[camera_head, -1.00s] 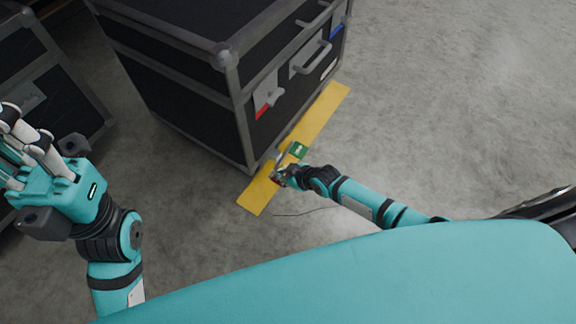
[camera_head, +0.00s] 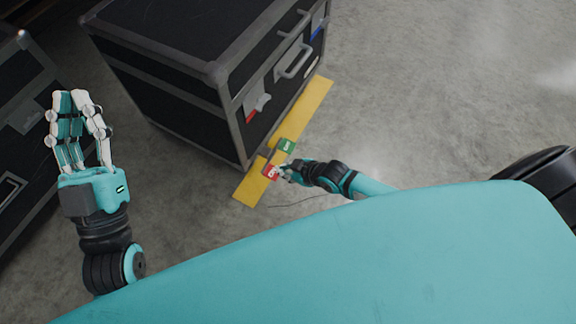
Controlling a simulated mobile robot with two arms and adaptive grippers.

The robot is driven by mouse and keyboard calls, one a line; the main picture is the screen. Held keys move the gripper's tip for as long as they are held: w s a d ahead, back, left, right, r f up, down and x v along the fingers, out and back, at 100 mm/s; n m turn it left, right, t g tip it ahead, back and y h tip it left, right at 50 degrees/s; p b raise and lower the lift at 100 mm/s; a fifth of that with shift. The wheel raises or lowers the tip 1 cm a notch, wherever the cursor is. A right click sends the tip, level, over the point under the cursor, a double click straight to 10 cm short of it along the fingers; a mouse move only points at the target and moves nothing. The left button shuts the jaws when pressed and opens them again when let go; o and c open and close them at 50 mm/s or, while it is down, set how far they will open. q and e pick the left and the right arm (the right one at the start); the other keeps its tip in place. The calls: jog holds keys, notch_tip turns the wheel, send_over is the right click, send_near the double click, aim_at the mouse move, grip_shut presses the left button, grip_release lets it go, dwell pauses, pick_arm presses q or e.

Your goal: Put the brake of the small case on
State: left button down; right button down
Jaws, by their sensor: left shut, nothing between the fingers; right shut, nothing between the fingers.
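The small case (camera_head: 178,98), black with grey metal edges, stands upright on the floor at the upper middle. At the foot of its near corner are a red tab (camera_head: 270,171) with white marks and a green tab (camera_head: 287,146), both at floor level over a yellow strip. My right gripper (camera_head: 284,172) is shut and empty right beside the red tab; whether it touches the tab I cannot tell. My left gripper (camera_head: 77,97) is raised at the left, fingers up, shut and empty, apart from the case. The wheel under the case is hidden.
A yellow floor strip (camera_head: 310,101) runs along the case's right side. Another black case (camera_head: 25,120) stands at the far left. A thin dark cable (camera_head: 298,201) lies on the floor near my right arm. The grey floor on the right is clear.

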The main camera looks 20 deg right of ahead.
pick_arm(q)
jog(key=w+f+g, duration=0.1)
jog(key=f+g, duration=0.1)
jog(key=shift+w+f+y, duration=0.3)
jog(key=shift+w+f, duration=0.05)
jog(key=shift+w, duration=0.05)
pick_arm(e)
jog(key=shift+s+d+r, duration=0.2)
jog(key=shift+s+r, duration=0.25)
jog(key=shift+r, duration=0.05)
